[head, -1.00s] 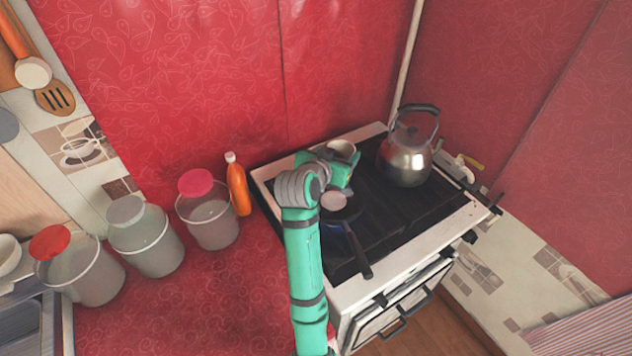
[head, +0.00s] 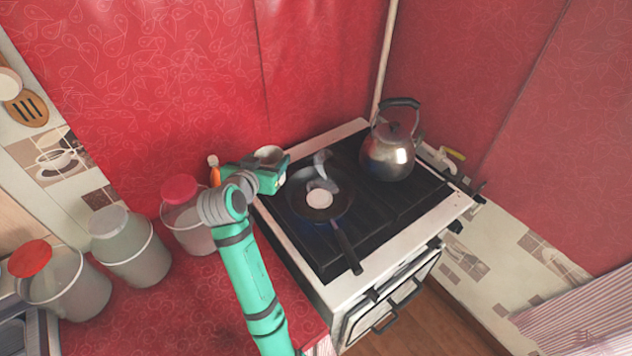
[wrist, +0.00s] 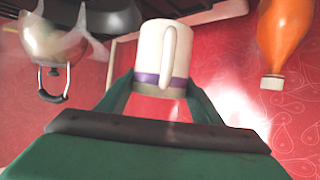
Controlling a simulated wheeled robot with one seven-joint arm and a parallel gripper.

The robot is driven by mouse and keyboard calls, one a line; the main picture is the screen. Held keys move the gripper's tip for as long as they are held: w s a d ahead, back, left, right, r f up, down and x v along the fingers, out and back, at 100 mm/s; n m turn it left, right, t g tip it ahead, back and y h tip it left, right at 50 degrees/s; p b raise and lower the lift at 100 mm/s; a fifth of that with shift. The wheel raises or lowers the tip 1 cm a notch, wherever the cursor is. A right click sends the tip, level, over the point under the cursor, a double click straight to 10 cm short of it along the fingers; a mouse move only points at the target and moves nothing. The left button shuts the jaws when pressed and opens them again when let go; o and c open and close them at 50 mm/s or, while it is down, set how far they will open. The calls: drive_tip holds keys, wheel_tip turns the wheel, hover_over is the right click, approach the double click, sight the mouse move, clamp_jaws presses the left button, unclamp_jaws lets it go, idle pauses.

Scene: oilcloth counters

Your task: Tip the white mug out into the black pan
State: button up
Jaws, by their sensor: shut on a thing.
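The white mug (head: 269,153) is held in my gripper (head: 271,172) at the left back edge of the stove. In the wrist view the mug (wrist: 160,50), with a purple band and its handle facing the camera, sits between the two green fingers. It looks roughly upright in the head view; its inside cannot be made out. The black pan (head: 301,207) stands on the stove top, to the right of my gripper and apart from it. A pale round patch (head: 319,199) lies in the pan, and a grey wispy shape (head: 322,164) shows above its back edge.
A steel kettle (head: 388,155) stands at the back right of the stove. An orange bottle (wrist: 286,32) is close to the mug, mostly hidden by my arm in the head view.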

drive_tip(key=shift+d, duration=0.1)
drive_tip(key=s+d+m+t+y+p, duration=0.1)
drive_tip(key=d+m+t+y, duration=0.1)
drive_tip(key=d+m+y, duration=0.2)
drive_tip(key=shift+s+d+m, duration=0.3)
drive_tip(key=shift+d+m, duration=1.4)
drive_tip(key=shift+m, duration=0.1)
drive_tip(key=shift+d+f+m+y+p, duration=0.25)
drive_tip(key=shift+f+m+y+p, duration=0.25)
drive_tip(key=shift+f+m+p, duration=0.15)
drive_tip(key=shift+s+d+r+m+t, duration=0.1)
drive_tip(key=shift+d+r+m+t, duration=0.15)
drive_tip(key=shift+m+t, duration=0.4)
idle(0.5)
drive_tip(key=shift+s+d+r+m+y+p, duration=0.15)
drive_tip(key=shift+d+m+y+p, duration=0.1)
drive_tip(key=shift+d+m, duration=0.2)
drive_tip(key=shift+s+d+m+y+p, duration=0.15)
drive_tip(key=shift+d+m+p, duration=0.15)
drive_tip(key=shift+d, duration=0.2)
idle(0.4)
drive_tip(key=shift+d+r+m+t, duration=0.1)
drive_tip(key=shift+d+m+t, duration=0.3)
drive_tip(key=shift+m, duration=0.45)
drive_tip(key=shift+d+m+t, duration=0.15)
drive_tip(key=shift+m+t, duration=0.3)
drive_tip(key=shift+m, duration=0.35)
idle(0.5)
